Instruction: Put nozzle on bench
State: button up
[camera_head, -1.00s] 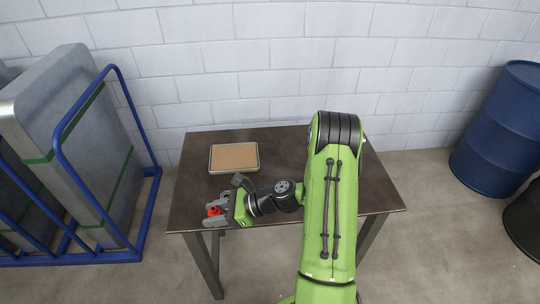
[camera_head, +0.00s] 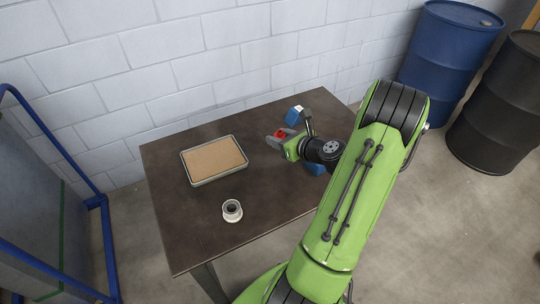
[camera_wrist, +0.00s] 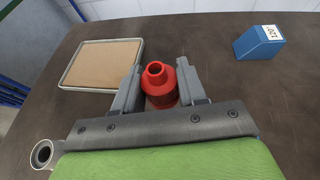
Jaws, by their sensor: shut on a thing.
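The red nozzle (camera_wrist: 160,88), a stepped round piece with a hole in its top, sits between the two grey fingers of my gripper (camera_wrist: 161,78) in the wrist view. My gripper is shut on it. In the head view my gripper (camera_head: 279,138) and the red nozzle (camera_head: 282,133) are over the right rear part of the dark bench (camera_head: 182,229). The nozzle looks about upright. Whether its base touches the bench top is hidden by my gripper.
A shallow tray with a tan inside (camera_head: 214,160) lies at the bench's left rear. A pale flanged ring (camera_head: 232,211) stands in front of it. A blue labelled block (camera_wrist: 259,43) is right of my gripper; another blue piece (camera_head: 315,169) shows beside my wrist. Drums stand behind right.

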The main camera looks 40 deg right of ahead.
aim_at(279, 165)
notch_tip(279, 165, down, 9)
jog(key=b, duration=0.3)
jog(key=shift+f, duration=0.2)
jog(key=shift+b, duration=0.3)
jog(key=shift+f, duration=0.2)
jog(key=o, duration=1)
jog(key=shift+r, duration=0.1)
